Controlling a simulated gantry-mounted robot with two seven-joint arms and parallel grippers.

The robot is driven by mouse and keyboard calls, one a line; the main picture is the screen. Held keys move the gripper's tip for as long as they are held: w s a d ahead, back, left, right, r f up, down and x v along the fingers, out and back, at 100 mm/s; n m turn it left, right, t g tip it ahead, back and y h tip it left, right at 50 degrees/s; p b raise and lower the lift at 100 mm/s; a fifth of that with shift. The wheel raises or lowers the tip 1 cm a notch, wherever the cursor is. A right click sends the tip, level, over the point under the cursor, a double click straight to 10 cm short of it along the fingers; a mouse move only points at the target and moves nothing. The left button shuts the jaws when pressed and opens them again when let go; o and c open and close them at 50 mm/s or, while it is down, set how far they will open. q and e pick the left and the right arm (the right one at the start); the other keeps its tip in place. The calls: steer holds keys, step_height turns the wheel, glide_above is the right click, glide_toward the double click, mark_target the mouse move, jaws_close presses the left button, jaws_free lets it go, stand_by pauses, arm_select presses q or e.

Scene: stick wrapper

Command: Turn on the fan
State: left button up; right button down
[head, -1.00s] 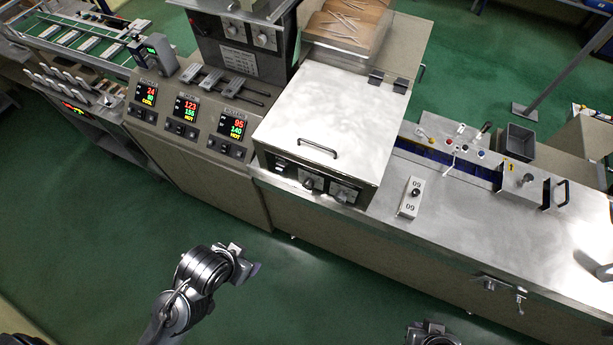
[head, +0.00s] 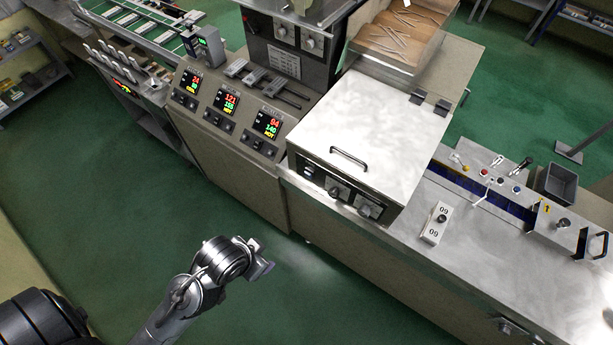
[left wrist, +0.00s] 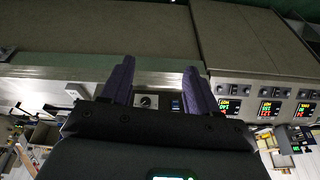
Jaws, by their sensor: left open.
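The metal box (head: 350,145) of the wrapper machine has a front panel with a dark switch (head: 310,172) and two knobs, a left knob (head: 338,192) and a right knob (head: 369,209). No readable label shows which control is the fan's. My left gripper (head: 263,269) is in front of the machine, over the floor and apart from the panel. In the left wrist view its two purple fingers (left wrist: 157,85) are spread and empty. Between them, beyond the tips, show a round knob (left wrist: 145,101) and a small blue-lit switch (left wrist: 176,105). My right gripper is out of view.
Left of the box are lit temperature displays (head: 227,102) with knobs below. A grey bin (head: 560,183) stands farther back. Green floor in front is clear.

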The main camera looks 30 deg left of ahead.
arm_select(q)
steer(key=shift+w+r, duration=0.1)
steer(key=shift+w, duration=0.25)
steer(key=c, duration=0.5)
steer(key=w+t, duration=0.1)
steer(key=w+r+t, duration=0.1)
steer(key=w+t, duration=0.1)
steer(key=w, duration=0.1)
steer(key=shift+w+d+r+n+h, duration=0.1)
steer(key=shift+d+r+n+h, duration=0.2)
steer(key=shift+d+r, duration=0.05)
jaws_close()
steer(key=w+a+n+t+b, duration=0.1)
steer(key=w+a+t+b, duration=0.1)
steer(key=w+t+b, duration=0.6)
steer(key=w+a+f+t+b, duration=0.1)
steer(key=a+f+t+b, duration=0.1)
steer(key=f+b, duration=0.7)
steer(key=w+a+f+t+b, duration=0.1)
steer(key=a+f+t+b, duration=0.2)
steer(key=f+b, duration=0.6)
steer(key=b, duration=0.4)
steer(key=shift+w+a+t+b, duration=0.25)
steer(key=shift+w+t+b, duration=0.05)
steer(key=shift+w, duration=0.05)
